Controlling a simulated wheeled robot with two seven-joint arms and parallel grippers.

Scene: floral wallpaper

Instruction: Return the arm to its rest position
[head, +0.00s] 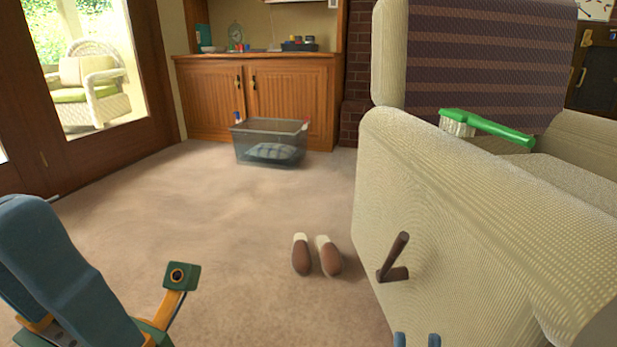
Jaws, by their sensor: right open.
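My right gripper (417,340) shows only as two blue fingertips at the bottom edge, just right of centre. They stand apart with nothing visible between them, in front of the cream armchair's side. The rest of that gripper and its arm is below the picture. My left arm (50,265) comes in at the lower left, with blue, orange and green links folded low over the carpet. I cannot make out its gripper fingers.
The cream recliner (400,170) with a brown lever (394,257) fills the right side. A green brush (485,128) lies on it. Slippers (316,256) lie beside it. A clear bin (270,142) stands by the wooden cabinet (300,95). The carpet (190,200) between is clear.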

